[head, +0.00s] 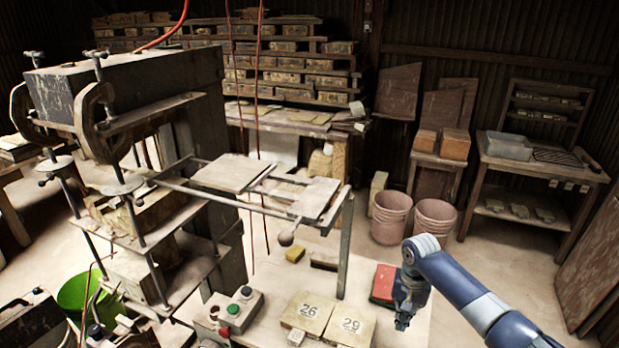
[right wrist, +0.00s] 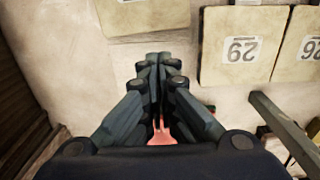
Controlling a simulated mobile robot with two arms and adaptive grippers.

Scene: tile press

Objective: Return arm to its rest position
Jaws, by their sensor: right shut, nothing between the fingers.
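My right arm comes in from the lower right in the head view. Its gripper (head: 402,318) points down at the right end of the pale table, just right of the tile labelled 29 (head: 350,324). In the right wrist view the gripper's fingers (right wrist: 158,62) are shut together with nothing between them. A red object (head: 383,284) lies on the table behind the gripper; a bit of it shows beneath the fingers in the right wrist view (right wrist: 162,131). My left gripper is not in view.
The tile labelled 26 (head: 307,312) lies left of 29. A control box with buttons (head: 236,308) and the large press (head: 130,85) stand further left. The press's sliding frame (head: 300,190) has a post near the table. Pink buckets (head: 391,218) stand on the floor behind.

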